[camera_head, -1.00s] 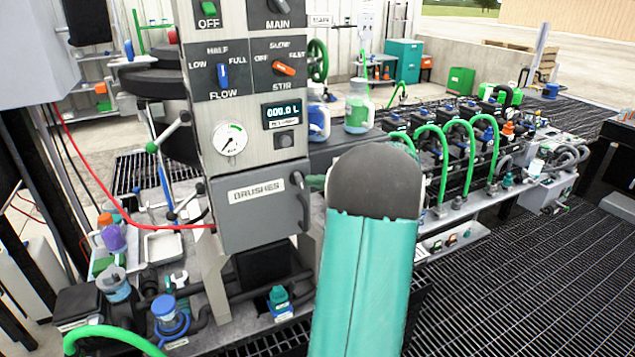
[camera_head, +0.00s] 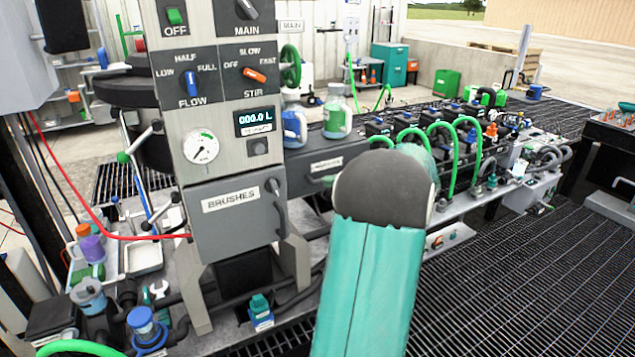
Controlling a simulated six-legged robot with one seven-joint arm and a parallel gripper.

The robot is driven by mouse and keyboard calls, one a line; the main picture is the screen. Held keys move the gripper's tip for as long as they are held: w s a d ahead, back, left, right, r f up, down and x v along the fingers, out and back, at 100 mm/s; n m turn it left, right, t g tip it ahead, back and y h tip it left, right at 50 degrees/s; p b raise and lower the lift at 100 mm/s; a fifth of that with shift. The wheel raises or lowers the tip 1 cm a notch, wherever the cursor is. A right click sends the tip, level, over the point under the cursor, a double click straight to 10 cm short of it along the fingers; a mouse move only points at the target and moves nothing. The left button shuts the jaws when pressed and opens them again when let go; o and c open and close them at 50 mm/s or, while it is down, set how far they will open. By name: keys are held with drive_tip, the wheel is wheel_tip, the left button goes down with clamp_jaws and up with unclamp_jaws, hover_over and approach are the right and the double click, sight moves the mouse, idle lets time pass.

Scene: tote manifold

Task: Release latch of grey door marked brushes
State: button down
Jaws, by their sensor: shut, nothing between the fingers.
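The grey door (camera_head: 236,222) marked BRUSHES is on the lower front of the control column and looks closed. Its dark latch handle (camera_head: 276,208) runs upright along the door's right edge, with a round knob at its top. My arm, a teal link with a dark grey rounded joint, rises in front, to the right of the door. A gap shows between the arm and the handle. My gripper cannot be made out; the arm's own joint hides what lies beyond it.
Above the door are a gauge (camera_head: 201,147), a display and knobs. A grey drawer (camera_head: 325,168) is to the right, with bottles (camera_head: 337,112) above it. Green hoses (camera_head: 476,140) arch along the bench. Dark grating floor (camera_head: 490,285) lies open at right.

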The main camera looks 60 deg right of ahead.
drive_tip(key=shift+v, duration=1.3)
drive_tip(key=shift+a+r, duration=0.1)
drive_tip(key=shift+a, duration=0.05)
